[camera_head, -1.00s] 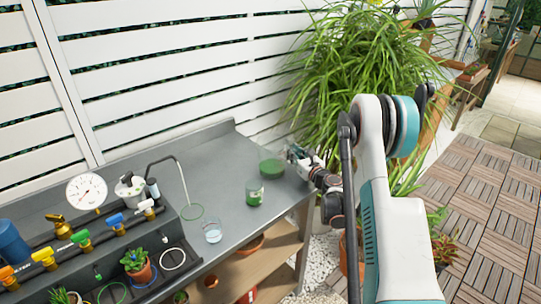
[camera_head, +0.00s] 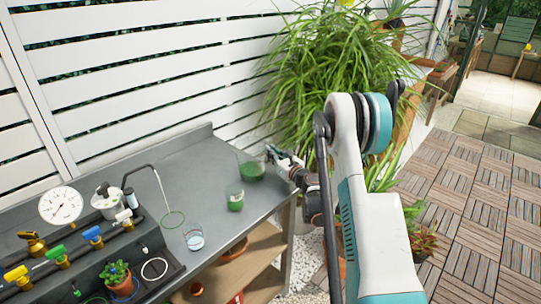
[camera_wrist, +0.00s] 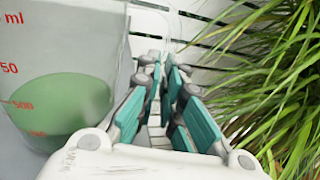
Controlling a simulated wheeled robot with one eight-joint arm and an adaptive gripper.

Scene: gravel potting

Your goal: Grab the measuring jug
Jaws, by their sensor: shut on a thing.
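The measuring jug (camera_head: 249,170) is clear, with green contents, at the right end of the grey bench in the head view. In the wrist view the jug (camera_wrist: 60,65) fills the left side, with red scale marks and green contents low in it. My gripper (camera_head: 273,154) is at the jug's right side. In the wrist view my gripper (camera_wrist: 165,75) has its teal-padded fingers close together around the jug's clear handle, which is mostly hidden by them. I cannot tell whether the jug's base touches the bench.
A small jar with green contents (camera_head: 235,198) stands just in front of the jug. A clear beaker (camera_head: 194,239) stands further left. The bench (camera_head: 195,170) is bare behind them. A large leafy plant (camera_head: 325,75) crowds the right, and a white slatted fence (camera_head: 140,70) stands behind.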

